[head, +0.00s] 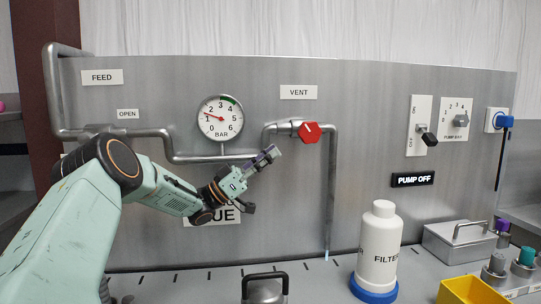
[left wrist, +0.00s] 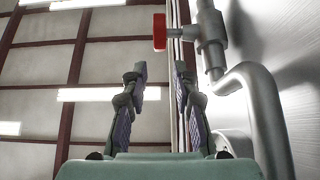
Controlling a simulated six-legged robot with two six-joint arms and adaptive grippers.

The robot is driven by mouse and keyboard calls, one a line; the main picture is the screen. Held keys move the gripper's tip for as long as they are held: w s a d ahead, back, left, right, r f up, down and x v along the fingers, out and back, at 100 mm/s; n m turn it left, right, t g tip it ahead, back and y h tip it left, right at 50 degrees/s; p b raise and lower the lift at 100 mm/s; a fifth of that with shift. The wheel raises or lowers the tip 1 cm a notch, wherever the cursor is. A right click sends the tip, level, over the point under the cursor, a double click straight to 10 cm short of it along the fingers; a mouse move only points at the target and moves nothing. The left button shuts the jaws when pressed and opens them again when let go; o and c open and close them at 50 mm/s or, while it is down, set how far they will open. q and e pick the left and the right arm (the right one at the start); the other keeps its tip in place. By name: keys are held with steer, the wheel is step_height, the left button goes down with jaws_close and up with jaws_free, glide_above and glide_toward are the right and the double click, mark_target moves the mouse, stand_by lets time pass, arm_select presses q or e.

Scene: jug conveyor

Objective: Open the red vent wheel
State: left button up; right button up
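The red vent wheel (head: 310,132) sits on the pipe valve below the VENT label on the steel panel. It has a small white mark near its upper edge. In the left wrist view the red wheel (left wrist: 160,31) shows at the top, ahead of the fingertips and roughly between their lines. My left gripper (head: 265,158) is below and left of the wheel, apart from it. In the left wrist view its fingers (left wrist: 160,68) stand apart with nothing between them. My right gripper is in neither view.
A gauge (head: 221,118) and pipes (head: 168,146) are on the panel near my left arm. A white filter bottle (head: 380,245) stands on the bench in a blue base. A yellow bin (head: 470,291) is at lower right.

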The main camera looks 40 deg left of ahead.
mark_target(300, 127)
arm_select(q)
step_height(300, 127, up, 14)
steer(key=d+f+m+g+h+p, duration=0.1)
steer(key=d+m+g+p, duration=0.15)
steer(key=p, duration=0.65)
steer(key=f+g+y, duration=0.1)
steer(key=f, duration=0.1)
steer(key=w+f+n+g+y+p, duration=0.1)
steer(key=y, duration=0.1)
steer(key=w+f+n+g+y, duration=0.1)
steer(key=f+y, duration=0.1)
steer(key=shift+w+a+f+p, duration=0.1)
steer(key=shift+a+f+p, duration=0.15)
steer(key=shift+f+p, duration=0.1)
steer(key=shift+w+f+n+y, duration=0.15)
steer(key=shift+w+n+y, duration=0.05)
steer(key=shift+n+y, duration=0.1)
steer(key=shift+w+d, duration=0.2)
steer(key=shift+w, duration=0.1)
steer(key=x, duration=0.6)
steer(key=shift+s+d, duration=0.15)
steer(key=shift+w+d, duration=0.2)
steer(key=shift+w, duration=0.2)
steer(key=shift+s, duration=0.1)
